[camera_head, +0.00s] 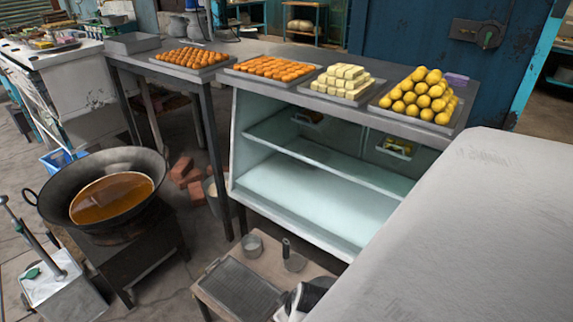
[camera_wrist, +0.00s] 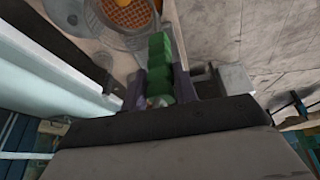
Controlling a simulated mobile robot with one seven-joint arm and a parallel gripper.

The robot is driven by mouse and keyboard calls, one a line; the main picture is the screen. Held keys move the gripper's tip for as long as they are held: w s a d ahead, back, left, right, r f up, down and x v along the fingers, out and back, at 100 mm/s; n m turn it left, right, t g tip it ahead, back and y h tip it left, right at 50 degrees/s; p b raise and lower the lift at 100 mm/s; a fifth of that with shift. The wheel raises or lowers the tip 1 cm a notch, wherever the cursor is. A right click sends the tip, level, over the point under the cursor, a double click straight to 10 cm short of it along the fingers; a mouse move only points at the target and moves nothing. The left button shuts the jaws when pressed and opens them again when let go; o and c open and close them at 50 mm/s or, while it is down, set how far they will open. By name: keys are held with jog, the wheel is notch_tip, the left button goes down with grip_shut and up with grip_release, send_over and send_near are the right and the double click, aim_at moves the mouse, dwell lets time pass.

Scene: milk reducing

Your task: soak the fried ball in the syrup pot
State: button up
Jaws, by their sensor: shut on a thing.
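The syrup pot is a wide dark wok (camera_head: 48,193) at the left of the head view, with orange-brown syrup (camera_head: 112,197) in it. Fried balls (camera_head: 190,57) lie on a tray at the back. My gripper (camera_head: 300,298) shows partly at the bottom of the head view, mostly hidden by my pale arm. In the wrist view my gripper (camera_wrist: 160,88) is shut on a green segmented thing (camera_wrist: 160,62), which looks like a handle. Ahead of it is a round grey rim with an orange grid (camera_wrist: 128,12); I cannot tell whether the two are joined. No fried ball shows clearly in the gripper.
A low table (camera_head: 222,312) near my gripper bears a dark ribbed tray (camera_head: 240,287), a metal cup (camera_head: 252,246) and a small pan (camera_head: 295,262). The glass display case (camera_head: 300,190) stands behind, with yellow balls (camera_head: 418,95) on its top. Bricks (camera_head: 187,172) lie beside the wok.

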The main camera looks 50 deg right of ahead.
jog(key=shift+f+b, duration=2.4)
jog(key=shift+f, duration=2.85)
notch_tip(320, 180, up, 9)
jog(key=p, duration=0.8)
jog(key=shift+f, duration=0.2)
jog(key=shift+r+p, duration=0.35)
jog(key=shift+r, duration=0.9)
jog(key=shift+r, duration=1.5)
